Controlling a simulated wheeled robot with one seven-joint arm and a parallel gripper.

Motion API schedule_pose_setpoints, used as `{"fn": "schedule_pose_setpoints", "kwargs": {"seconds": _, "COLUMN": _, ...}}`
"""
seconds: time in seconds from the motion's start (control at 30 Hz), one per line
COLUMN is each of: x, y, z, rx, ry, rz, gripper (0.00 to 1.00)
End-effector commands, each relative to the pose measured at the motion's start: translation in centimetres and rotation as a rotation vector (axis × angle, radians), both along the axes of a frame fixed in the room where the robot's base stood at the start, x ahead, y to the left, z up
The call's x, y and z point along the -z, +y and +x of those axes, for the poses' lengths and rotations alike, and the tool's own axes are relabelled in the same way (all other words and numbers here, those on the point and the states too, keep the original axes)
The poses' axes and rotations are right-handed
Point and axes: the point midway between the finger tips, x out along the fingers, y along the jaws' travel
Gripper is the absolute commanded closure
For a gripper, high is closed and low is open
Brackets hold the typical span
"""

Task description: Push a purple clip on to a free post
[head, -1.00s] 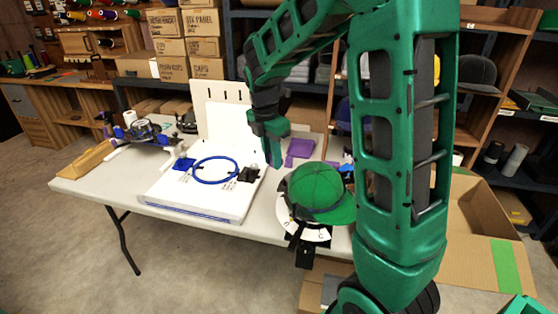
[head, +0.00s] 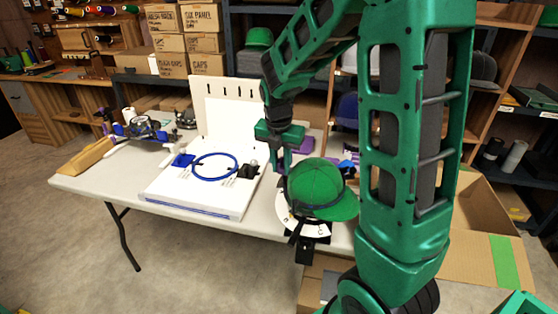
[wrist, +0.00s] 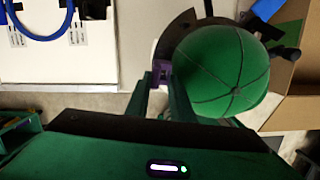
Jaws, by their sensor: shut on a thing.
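My gripper (head: 284,168) is shut on a small purple clip (wrist: 161,68), which shows between the fingertips in the wrist view. The fingers point down just left of the green cap (head: 318,188), close to its side; I cannot tell whether they touch it. The cap also fills the right of the wrist view (wrist: 222,75). It sits over a white, lettered curved base (head: 315,229). No free post can be made out clearly; the cap and fingers hide part of the base.
A white board (head: 205,205) with a blue hoop (head: 214,167) lies left of the cap, with a slotted white panel (head: 232,108) behind it. A purple item (head: 305,144) lies behind the cap. An open cardboard box (head: 478,215) stands at the right.

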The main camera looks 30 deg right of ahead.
Motion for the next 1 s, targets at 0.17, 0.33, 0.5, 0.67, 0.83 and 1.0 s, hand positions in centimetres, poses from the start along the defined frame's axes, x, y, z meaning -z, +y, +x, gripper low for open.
{"fn": "schedule_pose_setpoints", "kwargs": {"seconds": 0.17, "x": 1.6, "y": -0.2, "z": 0.1, "rx": 0.001, "ry": 0.003, "rz": 0.001, "gripper": 1.00}}
{"fn": "schedule_pose_setpoints", "kwargs": {"seconds": 0.33, "x": 2.8, "y": -0.4, "z": 0.3, "rx": 0.002, "ry": 0.001, "rz": 0.000, "gripper": 1.00}}
{"fn": "schedule_pose_setpoints", "kwargs": {"seconds": 0.5, "x": 3.6, "y": -0.5, "z": 0.4, "rx": 0.002, "ry": 0.002, "rz": 0.000, "gripper": 1.00}}
{"fn": "schedule_pose_setpoints", "kwargs": {"seconds": 0.67, "x": 3.9, "y": -0.6, "z": 0.4, "rx": 0.003, "ry": 0.003, "rz": -0.001, "gripper": 1.00}}
{"fn": "schedule_pose_setpoints", "kwargs": {"seconds": 0.83, "x": 4.0, "y": -0.6, "z": 0.3, "rx": 0.004, "ry": 0.003, "rz": -0.001, "gripper": 1.00}}
{"fn": "schedule_pose_setpoints", "kwargs": {"seconds": 1.0, "x": 4.0, "y": -0.6, "z": 0.2, "rx": 0.005, "ry": 0.005, "rz": -0.001, "gripper": 1.00}}
